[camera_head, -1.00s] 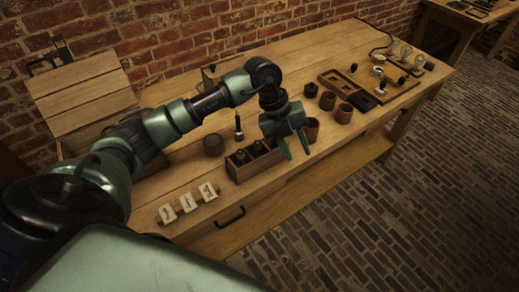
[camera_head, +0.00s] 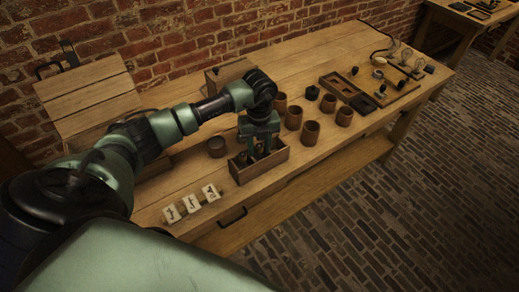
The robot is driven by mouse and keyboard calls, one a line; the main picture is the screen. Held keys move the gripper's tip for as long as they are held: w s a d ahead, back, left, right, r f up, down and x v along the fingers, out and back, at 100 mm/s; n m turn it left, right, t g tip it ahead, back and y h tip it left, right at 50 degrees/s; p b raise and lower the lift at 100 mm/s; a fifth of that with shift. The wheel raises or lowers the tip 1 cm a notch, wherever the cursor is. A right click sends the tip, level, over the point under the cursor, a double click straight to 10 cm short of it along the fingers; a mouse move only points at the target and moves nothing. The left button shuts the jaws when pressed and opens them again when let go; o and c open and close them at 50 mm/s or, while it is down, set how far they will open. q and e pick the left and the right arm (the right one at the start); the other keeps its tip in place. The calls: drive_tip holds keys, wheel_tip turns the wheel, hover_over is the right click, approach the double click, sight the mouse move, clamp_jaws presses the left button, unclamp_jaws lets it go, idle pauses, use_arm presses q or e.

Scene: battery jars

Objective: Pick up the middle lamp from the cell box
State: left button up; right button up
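The cell box (camera_head: 276,161) is a narrow open wooden box near the front edge of the table. Small dark lamps stand in it: one (camera_head: 242,157) in the left part, and the middle one (camera_head: 259,151) partly hidden by my gripper. My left gripper (camera_head: 261,152) points down into the box. Its green fingers are spread to the left and right of the middle lamp. I see no clear contact. The right end of the box is partly hidden by a finger. My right gripper is not in view.
A dark round bowl (camera_head: 217,147) stands behind the box. Several brown cups, such as this one (camera_head: 311,132), stand to the right. Three white cards (camera_head: 191,203) lie at the front left. A wooden tray (camera_head: 340,82) is farther right.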

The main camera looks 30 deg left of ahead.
use_arm(q)
clamp_jaws()
drive_tip(key=shift+r, duration=0.1)
